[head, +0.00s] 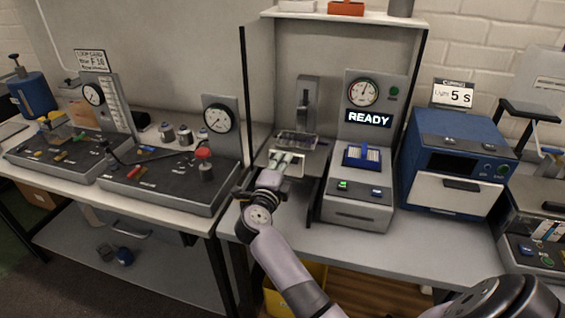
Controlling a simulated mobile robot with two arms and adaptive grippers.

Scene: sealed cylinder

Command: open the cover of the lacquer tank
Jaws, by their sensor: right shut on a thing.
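My right gripper (284,163) reaches from below into the open-fronted bay left of the READY panel. It is shut at a small pale plate at the front of the bay, apparently the cover of the lacquer tank (294,169). The fingers hide part of this piece, and I cannot tell whether it is raised. Just behind it is a dark, shiny tray-like part (297,140), below an upright grey column (307,98). My left gripper is not in view.
The READY unit (364,205) stands close on the right, with a blue oven-like box (457,160) beyond it. On the left, a bench panel (160,187) carries a red knob (204,153) and a dial (218,118). The bay's side wall (259,80) is near my gripper.

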